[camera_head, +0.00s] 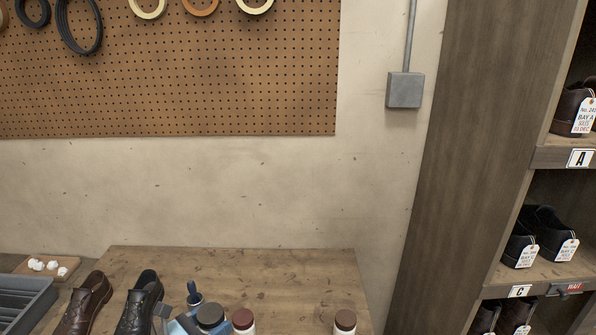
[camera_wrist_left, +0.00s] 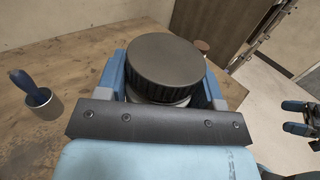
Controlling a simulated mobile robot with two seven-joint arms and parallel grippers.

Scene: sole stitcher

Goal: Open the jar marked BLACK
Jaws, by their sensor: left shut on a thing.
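A jar with a wide, dark, ridged lid (camera_head: 210,315) stands on the wooden bench at the bottom of the head view. The same lid (camera_wrist_left: 166,62) fills the middle of the left wrist view and sits on the jar; a pale strip of jar shows below it. No label on this jar can be read. My left gripper (camera_wrist_left: 166,88) is shut on the jar, with a blue finger on either side. My right gripper (camera_wrist_left: 297,117) shows at the right edge of the left wrist view, its blue fingers apart and nothing between them.
A jar with a dark red lid (camera_head: 243,319) stands close on the right, a brown-lidded jar (camera_head: 345,321) farther right. A blue-handled tool (camera_head: 194,292) stands close behind the held jar. Shoes (camera_head: 84,304) are at the left. The bench (camera_head: 290,280) is clear behind the jars.

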